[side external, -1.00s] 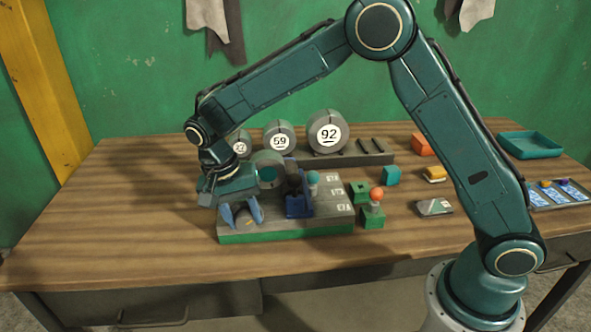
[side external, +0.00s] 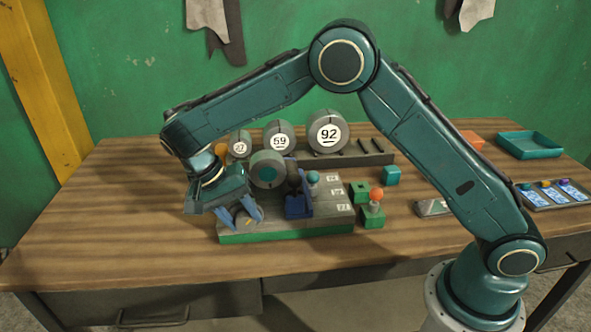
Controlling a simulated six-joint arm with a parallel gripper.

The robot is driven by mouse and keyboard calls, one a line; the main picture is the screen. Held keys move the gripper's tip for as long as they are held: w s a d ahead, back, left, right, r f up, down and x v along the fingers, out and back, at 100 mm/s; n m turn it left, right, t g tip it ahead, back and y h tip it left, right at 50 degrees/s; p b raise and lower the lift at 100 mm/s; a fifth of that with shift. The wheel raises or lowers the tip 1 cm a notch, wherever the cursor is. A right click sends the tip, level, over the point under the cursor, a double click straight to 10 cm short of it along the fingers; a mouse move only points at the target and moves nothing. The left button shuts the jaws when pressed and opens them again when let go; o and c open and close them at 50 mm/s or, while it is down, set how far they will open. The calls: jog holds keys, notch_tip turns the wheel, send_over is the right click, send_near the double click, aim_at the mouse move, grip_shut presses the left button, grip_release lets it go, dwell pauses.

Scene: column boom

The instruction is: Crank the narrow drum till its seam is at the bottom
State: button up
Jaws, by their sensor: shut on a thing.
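My gripper (side external: 238,217) is at the left end of this block, pointing down, with blue fingers. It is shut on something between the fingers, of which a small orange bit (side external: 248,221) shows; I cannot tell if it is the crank. I cannot tell which drum is the narrow one.
A blue bracket (side external: 297,206) stands on the block. A teal tray (side external: 529,144) is at the back right. The table's left side is clear.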

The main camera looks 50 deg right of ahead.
jog(key=shift+f+g+h, duration=0.15)
jog(key=shift+g+h, duration=0.15)
dwell(0.6)
jog(key=o, duration=1)
jog(key=shift+s+d+r+t+y, duration=0.15)
jog(key=shift+r+t+y, duration=0.05)
jog(key=shift+t+y, duration=0.8)
jog(key=shift+t+y, duration=0.3)
jog(key=shift+s+d+t+y, duration=0.15)
jog(key=shift+t+y, duration=0.5)
jog(key=shift+s+d+t+y, duration=0.1)
jog(key=shift+t+y, duration=0.55)
jog(key=shift+s+d+t+y, duration=0.1)
jog(key=shift+t+y, duration=0.55)
jog(key=shift+s+d+t+y, duration=0.1)
jog(key=shift+t+y, duration=0.55)
jog(key=shift+s+d+f+t+y, duration=0.1)
jog(key=shift+f+t+y, duration=0.05)
jog(key=shift+t+y, duration=0.45)
jog(key=shift+s+d+f+t+y, duration=0.1)
jog(key=shift+t+y, duration=0.5)
